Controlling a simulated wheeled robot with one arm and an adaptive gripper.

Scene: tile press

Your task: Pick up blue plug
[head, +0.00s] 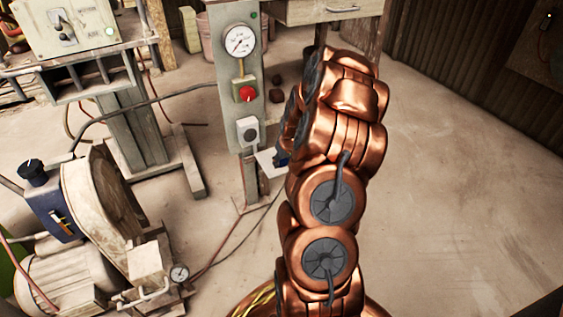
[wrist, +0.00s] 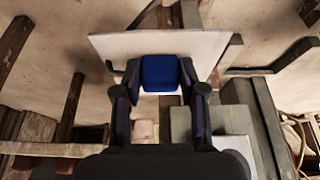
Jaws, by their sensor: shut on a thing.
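The blue plug (wrist: 160,74) is a small rounded blue block in the upper middle of the wrist view. My gripper (wrist: 159,82) has one dark finger on each side of it and is shut on it. A pale flat plate (wrist: 112,46) lies directly behind the plug; I cannot tell whether the two touch. In the head view my copper arm hides most of the gripper. A small blue patch (head: 282,160) shows at the arm's left edge, beside a pale plate (head: 266,163).
A grey post with a gauge (head: 240,40), a red button (head: 246,93) and a socket box (head: 247,131) stands just left of my arm. A motor and pump unit (head: 95,200) fills the lower left. The floor (head: 450,190) at the right is clear.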

